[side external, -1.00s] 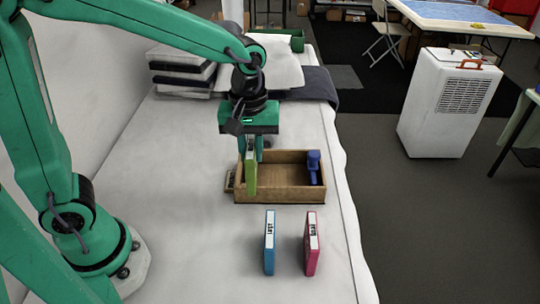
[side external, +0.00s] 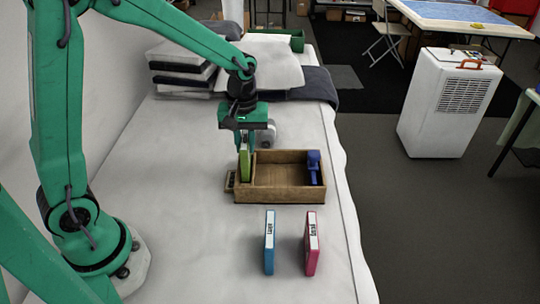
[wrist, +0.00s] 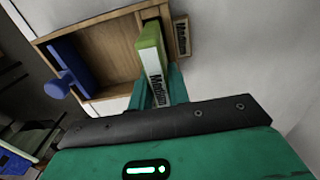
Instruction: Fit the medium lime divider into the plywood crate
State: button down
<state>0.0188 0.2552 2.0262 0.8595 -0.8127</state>
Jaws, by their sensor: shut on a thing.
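The lime divider (side external: 245,163) is upright, its label reading "Medium" in the wrist view (wrist: 150,47). My gripper (side external: 246,147) is shut on its upper edge; the fingers also show in the wrist view (wrist: 160,94). The plywood crate (side external: 288,195) stands on the white surface. The divider is at the crate's left end, beside an inner partition (side external: 254,165). Its lower part is hidden behind the crate's front wall, so I cannot tell whether it touches the floor. A small "Medium" plate (wrist: 182,36) sits outside the crate's end.
A blue handled object (side external: 314,167) is at the crate's right end. A blue box-like piece (side external: 269,242) and a pink one (side external: 311,243) stand upright in front of the crate. Folded linens (side external: 180,75) lie at the back. The left of the white surface is clear.

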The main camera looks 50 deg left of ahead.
jog(key=shift+f, duration=2)
jog(key=shift+f, duration=0.1)
jog(key=c, duration=1.3)
grip_release()
notch_tip(320, 180, up, 12)
jog(key=shift+r, duration=0.1)
jog(key=shift+r, duration=0.1)
